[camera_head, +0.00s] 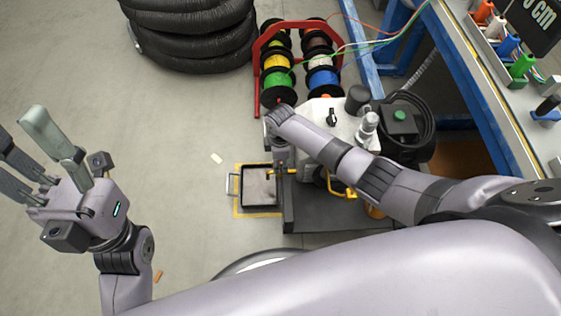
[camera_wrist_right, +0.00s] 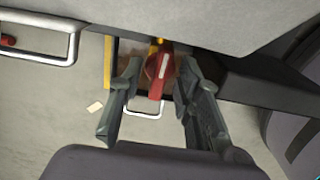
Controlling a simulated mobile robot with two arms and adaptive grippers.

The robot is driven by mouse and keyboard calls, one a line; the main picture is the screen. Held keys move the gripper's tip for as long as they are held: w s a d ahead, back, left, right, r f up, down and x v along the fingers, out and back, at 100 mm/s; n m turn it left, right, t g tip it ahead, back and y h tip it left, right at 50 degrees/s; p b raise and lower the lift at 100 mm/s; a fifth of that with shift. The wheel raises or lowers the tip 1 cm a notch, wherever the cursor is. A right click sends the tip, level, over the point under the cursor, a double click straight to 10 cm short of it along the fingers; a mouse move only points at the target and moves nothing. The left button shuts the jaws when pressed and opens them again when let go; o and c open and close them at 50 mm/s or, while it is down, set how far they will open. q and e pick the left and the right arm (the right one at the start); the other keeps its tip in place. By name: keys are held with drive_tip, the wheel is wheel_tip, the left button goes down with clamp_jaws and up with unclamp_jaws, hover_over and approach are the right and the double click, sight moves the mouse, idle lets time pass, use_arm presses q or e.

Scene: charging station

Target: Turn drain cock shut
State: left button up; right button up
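The drain cock's red handle (camera_wrist_right: 159,68) with a pale stripe shows in the right wrist view, below the edge of a grey housing. My right gripper (camera_wrist_right: 159,88) is open, with one dark finger on each side of the handle and gaps visible between. In the head view my right gripper (camera_head: 281,157) points down beside the white machine (camera_head: 318,118), and the cock's handle cannot be made out there. My left gripper (camera_head: 48,158) is open and empty at the far left, with its fingers spread above the floor.
A black tray (camera_head: 244,194) sits on a yellow-marked floor patch beside the machine's dark base (camera_head: 318,216). A red rack (camera_head: 257,83) of wire spools stands behind. A blue-framed bench (camera_head: 476,105) is at right.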

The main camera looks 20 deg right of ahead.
drive_tip(key=shift+c, duration=0.4)
clamp_jaws()
